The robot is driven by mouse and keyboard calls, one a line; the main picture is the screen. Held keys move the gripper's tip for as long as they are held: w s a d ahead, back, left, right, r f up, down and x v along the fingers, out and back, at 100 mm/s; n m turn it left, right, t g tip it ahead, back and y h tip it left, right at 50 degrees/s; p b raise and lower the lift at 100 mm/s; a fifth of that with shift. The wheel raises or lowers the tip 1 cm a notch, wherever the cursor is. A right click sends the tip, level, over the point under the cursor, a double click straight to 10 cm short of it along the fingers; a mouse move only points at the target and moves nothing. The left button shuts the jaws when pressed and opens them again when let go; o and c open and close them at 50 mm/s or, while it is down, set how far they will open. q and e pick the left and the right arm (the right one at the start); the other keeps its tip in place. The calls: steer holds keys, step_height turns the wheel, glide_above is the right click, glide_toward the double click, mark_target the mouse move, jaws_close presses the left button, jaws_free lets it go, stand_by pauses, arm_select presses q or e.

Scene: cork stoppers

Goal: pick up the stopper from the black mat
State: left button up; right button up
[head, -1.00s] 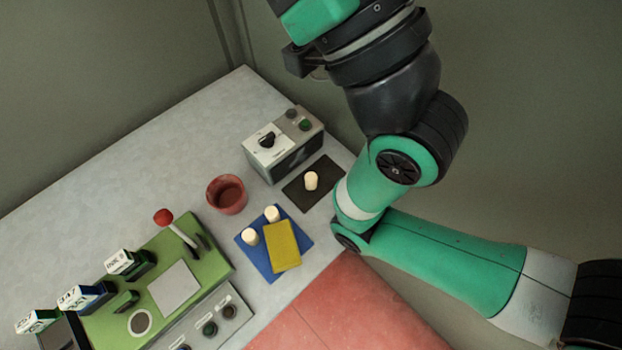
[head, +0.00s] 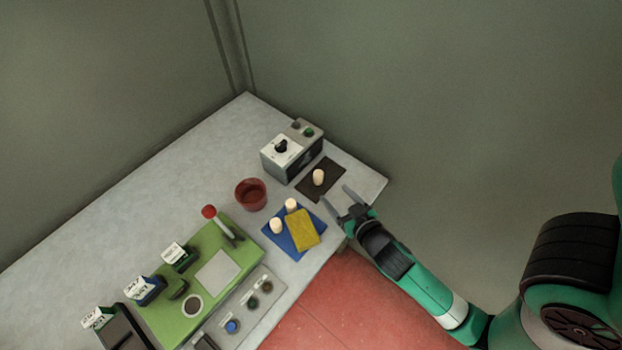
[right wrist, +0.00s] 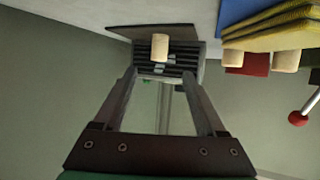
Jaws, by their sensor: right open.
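A pale cork stopper (head: 319,177) stands upright on the black mat (head: 331,167) near the table's right corner. My right gripper (head: 338,197) is open and empty, just on the near side of the mat, with its fingers pointing toward the stopper. In the right wrist view the stopper (right wrist: 159,47) shows beyond and between the two open fingertips (right wrist: 160,72), apart from them, with the mat (right wrist: 120,33) around it. Two more pale stoppers stand on the blue mat (head: 272,236). My left gripper is not in view.
A grey box with a black knob (head: 291,158) stands just behind the black mat. A red cup (head: 251,194) and a yellow pad (head: 301,230) are to the left. A green panel with a red-tipped lever (head: 209,212) lies further left. The table's right corner is bare.

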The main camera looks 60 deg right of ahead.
mark_target(321, 177)
steer(key=shift+s+d+r, duration=0.1)
steer(key=shift+s+d, duration=0.25)
steer(key=x, duration=0.6)
steer(key=shift+w+d+b, duration=0.1)
steer(key=shift+w+b, duration=0.2)
steer(key=shift+b, duration=0.05)
steer(key=x, duration=0.2)
steer(key=b+x, duration=0.1)
steer(key=x, duration=0.1)
steer(key=shift+w, duration=0.45)
steer(key=shift+w+d+f, duration=0.15)
steer(key=shift+w+f, duration=0.05)
jaws_close()
